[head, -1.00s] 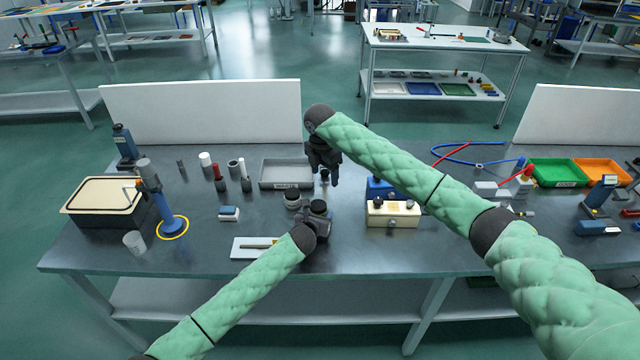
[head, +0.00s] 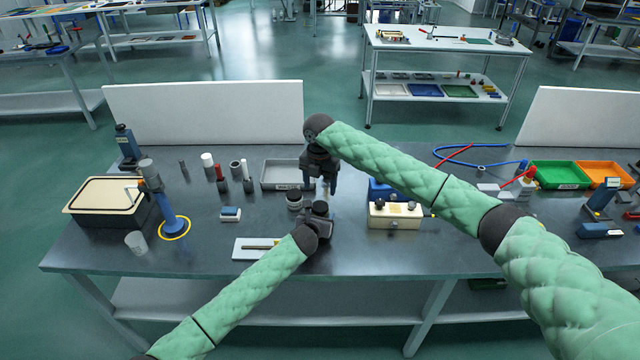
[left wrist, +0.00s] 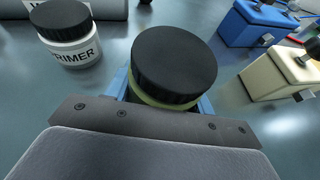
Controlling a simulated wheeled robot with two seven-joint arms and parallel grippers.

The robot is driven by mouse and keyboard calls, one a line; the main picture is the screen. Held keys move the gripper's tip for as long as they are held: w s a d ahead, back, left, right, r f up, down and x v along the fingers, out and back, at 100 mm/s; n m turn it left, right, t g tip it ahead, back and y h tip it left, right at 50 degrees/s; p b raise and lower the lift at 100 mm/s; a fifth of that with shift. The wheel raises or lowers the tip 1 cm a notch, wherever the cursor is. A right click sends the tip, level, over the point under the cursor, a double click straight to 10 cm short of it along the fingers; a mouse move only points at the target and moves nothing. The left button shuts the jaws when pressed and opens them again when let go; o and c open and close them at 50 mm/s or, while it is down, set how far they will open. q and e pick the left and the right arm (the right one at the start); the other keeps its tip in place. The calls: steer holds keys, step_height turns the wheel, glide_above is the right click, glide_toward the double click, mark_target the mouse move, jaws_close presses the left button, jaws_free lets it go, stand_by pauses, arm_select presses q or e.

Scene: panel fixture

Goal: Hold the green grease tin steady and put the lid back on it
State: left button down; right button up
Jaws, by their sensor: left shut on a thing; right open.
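The green grease tin (left wrist: 165,101) shows in the left wrist view as a narrow olive-green band under a wide black lid (left wrist: 175,55). The lid sits over the tin's mouth; I cannot tell whether it is fully seated. My left gripper (head: 320,212) is shut on the tin, with its blue fingers on both sides in the left wrist view. The gripper hides most of the tin's body. My right gripper (head: 320,188) is open and empty, pointing down just behind and above the tin in the head view.
A primer jar (left wrist: 68,42) with a black lid stands close to the left of the tin. A grey tray (head: 280,174) lies behind. A cream box (head: 395,217) and a blue box (head: 380,190) stand to the right. A white board (head: 252,250) lies in front to the left.

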mark_target(320, 206)
steer(key=shift+f, duration=3.9)
steer(key=c, duration=1)
steer(key=shift+m, duration=1.7)
steer(key=o, duration=1.1)
